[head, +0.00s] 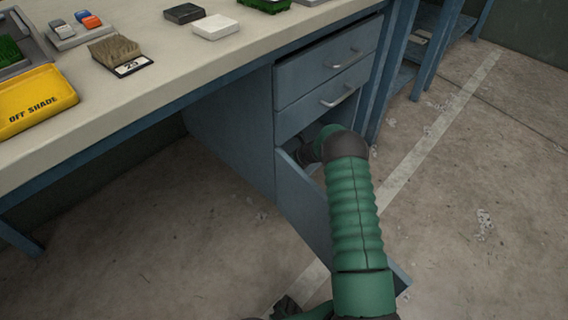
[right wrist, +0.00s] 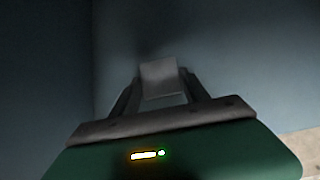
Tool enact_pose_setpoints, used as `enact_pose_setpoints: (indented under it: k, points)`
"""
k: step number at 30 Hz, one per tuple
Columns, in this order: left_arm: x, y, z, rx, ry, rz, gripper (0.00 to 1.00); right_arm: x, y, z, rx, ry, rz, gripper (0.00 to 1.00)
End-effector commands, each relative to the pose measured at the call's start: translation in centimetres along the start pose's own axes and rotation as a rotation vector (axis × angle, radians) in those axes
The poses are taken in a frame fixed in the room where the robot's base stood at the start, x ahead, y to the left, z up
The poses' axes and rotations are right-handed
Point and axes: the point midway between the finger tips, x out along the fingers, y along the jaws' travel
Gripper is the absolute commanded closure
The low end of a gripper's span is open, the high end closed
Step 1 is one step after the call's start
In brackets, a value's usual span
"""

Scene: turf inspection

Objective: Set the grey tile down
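The grey tile (right wrist: 162,78) shows in the right wrist view between the two fingers of my right gripper (right wrist: 162,92), which appear to press on its sides. Whether the tile touches the drawer floor cannot be told. A dark part that may be my left gripper (head: 285,306) shows at the bottom edge; its fingers are not clear.
The workbench top (head: 165,85) holds a yellow tray (head: 35,103), a brush-like sample (head: 117,54), a white block (head: 215,27) and a dark block (head: 184,13).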

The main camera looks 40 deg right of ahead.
Motion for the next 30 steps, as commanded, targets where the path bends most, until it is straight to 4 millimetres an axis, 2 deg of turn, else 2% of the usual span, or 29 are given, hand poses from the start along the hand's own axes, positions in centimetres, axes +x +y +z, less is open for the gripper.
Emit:
enact_pose_setpoints:
  k: [1, 4, 11, 14, 18, 22, 25, 30]
  points:
    - [0.0, 0.0, 0.0, 0.0, 0.0, 0.0, 1.0, 0.0, 0.0, -0.1, 0.001, 0.001, 0.0, 0.39]
    - [0.0, 0.0, 0.0, 0.0, 0.0, 0.0, 1.0, 0.0, 0.0, -0.1, 0.001, 0.001, -0.001, 0.26]
    - [-0.1, 0.0, 0.0, 0.0, 0.0, 0.0, 1.0, -0.1, -0.1, 0.0, 0.001, 0.001, -0.001, 0.26]
    - [-1.0, 0.0, -0.2, 0.0, -0.001, 0.0, 1.0, -1.3, -0.1, 0.3, 0.003, 0.001, -0.002, 0.26]
    - [-3.2, 0.0, -0.8, 0.0, 0.0, 0.0, 1.0, -4.4, -0.2, 0.6, 0.006, 0.001, -0.003, 0.26]
    - [-4.5, 0.0, -1.1, 0.0, 0.0, 0.0, 1.0, -6.7, -0.1, 0.4, 0.004, 0.001, -0.003, 0.26]
    - [-4.9, 0.0, -1.2, 0.0, 0.0, 0.0, 1.0, -7.6, 0.0, 0.3, 0.002, 0.0, -0.001, 0.26]
    - [-4.8, 0.0, -1.1, 0.0, 0.0, 0.0, 1.0, -7.6, 0.0, 0.0, 0.001, 0.001, -0.001, 0.26]
